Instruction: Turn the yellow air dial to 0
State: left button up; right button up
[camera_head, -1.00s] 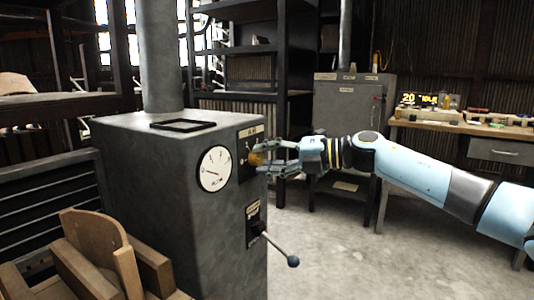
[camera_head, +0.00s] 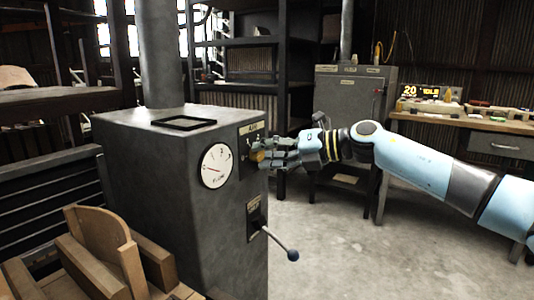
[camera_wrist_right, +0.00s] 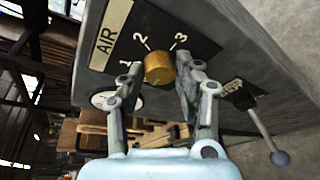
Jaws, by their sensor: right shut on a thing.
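The yellow air dial (camera_head: 257,156) sits on a black panel on the side of the grey cabinet (camera_head: 150,190). In the right wrist view the dial (camera_wrist_right: 159,68) is a round knob beside the "AIR" label (camera_wrist_right: 109,32). The numbers 1, 2 and 3 show around it; I see no 0, and the dial's setting cannot be read. My right gripper (camera_head: 266,157) is at the panel, shut on the dial, and its fingers (camera_wrist_right: 160,80) lie on either side of the knob in the wrist view. My left gripper is not in view.
A white round gauge (camera_head: 216,166) is left of the panel. Below the dial, a lever with a ball end (camera_head: 292,255) sticks out. Wooden pieces (camera_head: 100,245) stand at the front left. A workbench (camera_head: 470,128) is at the right; open floor lies between.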

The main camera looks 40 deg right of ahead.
jog(key=o, duration=1.1)
jog(key=shift+o, duration=0.2)
jog(key=v, duration=0.7)
jog(key=shift+s+d, duration=0.2)
jog(key=shift+f, duration=0.15)
